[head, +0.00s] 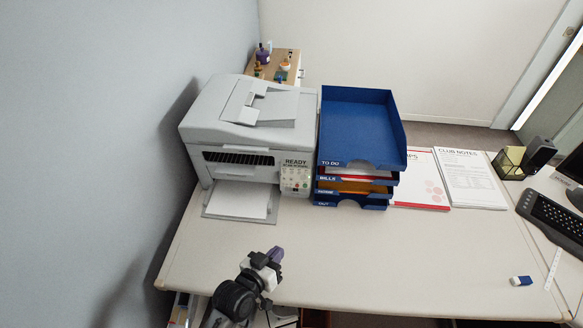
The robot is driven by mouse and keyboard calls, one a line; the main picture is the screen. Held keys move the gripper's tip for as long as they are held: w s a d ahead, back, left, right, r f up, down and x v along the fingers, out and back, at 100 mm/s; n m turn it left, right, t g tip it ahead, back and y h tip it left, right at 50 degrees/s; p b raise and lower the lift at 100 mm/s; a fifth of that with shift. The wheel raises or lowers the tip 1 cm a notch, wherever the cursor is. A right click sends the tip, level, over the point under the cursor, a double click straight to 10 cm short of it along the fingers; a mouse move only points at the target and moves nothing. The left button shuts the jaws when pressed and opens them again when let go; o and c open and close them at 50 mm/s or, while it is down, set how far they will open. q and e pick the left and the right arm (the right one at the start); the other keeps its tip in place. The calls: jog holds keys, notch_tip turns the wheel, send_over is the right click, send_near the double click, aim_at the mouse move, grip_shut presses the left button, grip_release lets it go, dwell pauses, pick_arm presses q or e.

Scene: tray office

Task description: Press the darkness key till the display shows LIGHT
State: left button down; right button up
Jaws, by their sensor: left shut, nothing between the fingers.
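A grey printer (240,110) stands at the back left of the desk. Its control panel (296,175) is at the right of its front face, with a display (296,162) above small keys. The display's upper line reads READY; the smaller line below is too small to read. The key labels are also too small to tell which is the darkness key. My left gripper (276,256) is shut and empty, over the front part of the desk, well short of the panel and touching nothing. My right gripper is not in view.
White paper lies in the printer's output tray (240,198). Blue stacked trays (360,125) stand close to the panel's right. Papers (470,178), a keyboard (552,220) and an eraser (521,281) lie farther right. The desk (400,265) is clear in front of the printer and trays.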

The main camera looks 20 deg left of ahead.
aim_at(292, 172)
pick_arm(q)
jog(key=w+a+r+n+t+y+p, duration=0.1)
jog(key=w+r+n+t+y, duration=0.2)
jog(key=w+r, duration=0.8)
jog(key=w+n+t, duration=0.1)
jog(key=n+t, duration=0.1)
jog(key=t, duration=0.2)
jog(key=shift+w+a+r+n+t+y, duration=0.15)
jog(key=shift+w+a+n+t+y, duration=0.05)
jog(key=shift+n+t+y, duration=0.1)
jog(key=w+a+f+b, duration=0.1)
jog(key=w+f+b, duration=0.2)
jog(key=w+b, duration=0.4)
jog(key=shift+w+a+f+b, duration=0.3)
jog(key=shift+w+a+b, duration=0.1)
jog(key=shift+b, duration=0.15)
dwell(0.4)
dwell(0.8)
